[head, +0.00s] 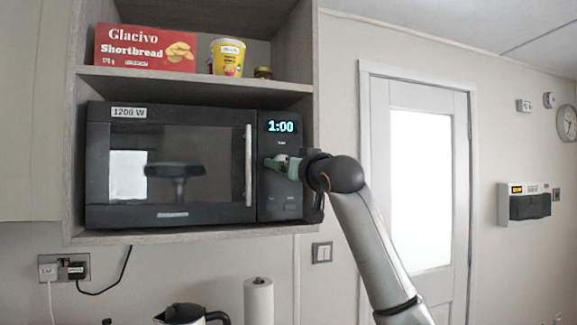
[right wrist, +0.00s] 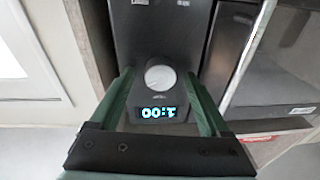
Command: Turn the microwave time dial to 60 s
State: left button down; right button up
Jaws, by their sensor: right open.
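The black microwave (head: 170,165) sits on the middle shelf with its door shut. Its display (head: 281,127) reads 1:00; the same display (right wrist: 157,112) shows upside down in the right wrist view. The round silver time dial (right wrist: 160,77) is on the control panel (head: 288,207) below the display; in the head view my gripper partly covers it. My right gripper (head: 282,165) is at the panel, open, with its green fingers on either side of the dial. In the right wrist view, gaps show between the fingers and the dial. My left gripper is not in view.
A red shortbread box (head: 145,48), a yellow tub (head: 228,57) and a small jar (head: 263,72) stand on the shelf above. The cabinet's side wall (head: 304,60) is close to the right of the panel. A kettle (head: 185,314) and paper roll (head: 258,300) stand below.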

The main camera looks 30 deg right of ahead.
jog(key=b+v, duration=0.4)
jog(key=v, duration=0.8)
jog(key=shift+s, duration=0.35)
